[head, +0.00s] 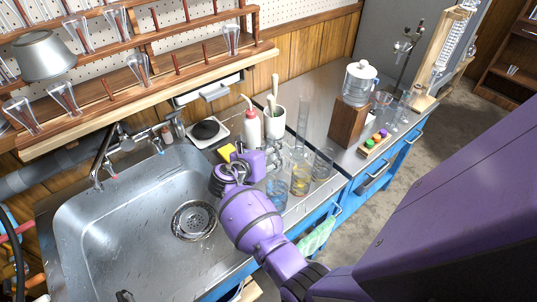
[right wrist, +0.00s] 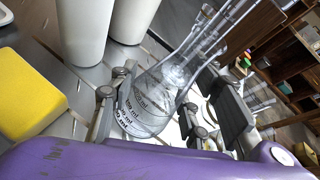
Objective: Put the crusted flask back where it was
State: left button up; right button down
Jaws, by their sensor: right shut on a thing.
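My right gripper (head: 262,158) reaches over the counter at the sink's right edge. In the right wrist view, its two fingers (right wrist: 168,112) close around a clear conical flask (right wrist: 150,103) with printed graduations and whitish patches inside. The flask appears tilted in this view, its neck toward the upper right. In the head view, clear glass (head: 272,147) shows just beyond my gripper, but I cannot clearly separate the held flask from the glassware behind it. My left gripper is not clearly seen.
A yellow sponge (head: 227,152), wash bottle (head: 250,127) and white brush pot (head: 274,122) stand close behind my gripper. Beakers with blue (head: 277,189) and yellow (head: 300,181) contents stand to its right. The sink (head: 130,225) is left. Peg shelves (head: 160,80) hold inverted glassware.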

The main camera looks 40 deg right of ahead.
jog(key=shift+f, duration=0.6)
jog(key=shift+r, duration=0.1)
jog(key=c, duration=0.9)
grip_release()
jog(key=shift+c, duration=0.2)
